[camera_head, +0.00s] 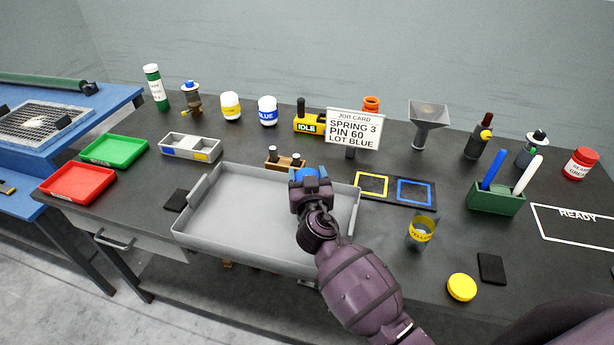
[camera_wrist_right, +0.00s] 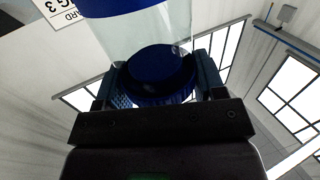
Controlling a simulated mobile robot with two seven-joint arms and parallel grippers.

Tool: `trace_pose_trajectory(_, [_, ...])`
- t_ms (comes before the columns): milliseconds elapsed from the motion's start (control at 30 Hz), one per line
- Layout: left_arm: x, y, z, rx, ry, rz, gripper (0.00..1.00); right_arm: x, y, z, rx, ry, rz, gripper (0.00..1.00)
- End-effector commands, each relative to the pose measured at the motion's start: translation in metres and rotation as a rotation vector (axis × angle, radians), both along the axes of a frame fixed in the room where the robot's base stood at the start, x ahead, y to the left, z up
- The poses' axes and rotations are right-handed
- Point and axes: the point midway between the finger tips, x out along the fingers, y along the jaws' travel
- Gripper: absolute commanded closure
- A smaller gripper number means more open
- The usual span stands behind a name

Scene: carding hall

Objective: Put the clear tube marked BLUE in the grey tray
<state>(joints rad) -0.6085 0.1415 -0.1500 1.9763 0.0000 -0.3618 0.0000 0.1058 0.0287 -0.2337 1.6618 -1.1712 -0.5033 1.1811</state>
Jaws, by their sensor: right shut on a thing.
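My right gripper (camera_head: 310,182) is over the right part of the large grey tray (camera_head: 232,248). It is shut on a clear tube (camera_wrist_right: 150,38). In the right wrist view the tube has a blue band (camera_wrist_right: 118,5) at the top of the picture and a round dark blue part (camera_wrist_right: 160,72) between the fingers. In the head view only a bit of blue shows at the gripper, and its lettering is hidden. I cannot tell whether the tube touches the tray floor. My left gripper is not in view.
A clear tube marked yellow (camera_head: 420,233) stands right of the tray. Behind the tray are a wooden block with pegs (camera_head: 285,163) and a job card (camera_head: 353,130) reading LOT BLUE. A mat with yellow and blue squares (camera_head: 394,190) lies to the right. The tray's left part is empty.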

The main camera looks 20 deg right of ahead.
Motion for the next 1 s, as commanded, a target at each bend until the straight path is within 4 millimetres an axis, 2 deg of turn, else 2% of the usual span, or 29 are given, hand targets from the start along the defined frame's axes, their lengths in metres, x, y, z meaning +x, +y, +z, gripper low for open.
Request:
trace_pose_trajectory(133, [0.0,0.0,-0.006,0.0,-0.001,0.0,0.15,0.0,0.0,-0.005,0.001,-0.001,0.0,0.73])
trace_pose_trajectory(167, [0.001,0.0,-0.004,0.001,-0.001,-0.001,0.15,0.0,0.0,-0.004,0.001,0.0,0.0,0.32])
trace_pose_trajectory(300, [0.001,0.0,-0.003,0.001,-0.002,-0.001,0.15,0.0,0.0,-0.003,0.001,0.0,0.0,0.11])
trace_pose_trajectory(733, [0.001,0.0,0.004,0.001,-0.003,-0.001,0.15,-0.001,0.0,0.002,-0.001,0.001,0.0,0.11])
trace_pose_trajectory(1000, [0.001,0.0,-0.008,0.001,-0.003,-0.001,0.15,-0.042,0.008,-0.002,0.004,0.0,-0.001,0.11])
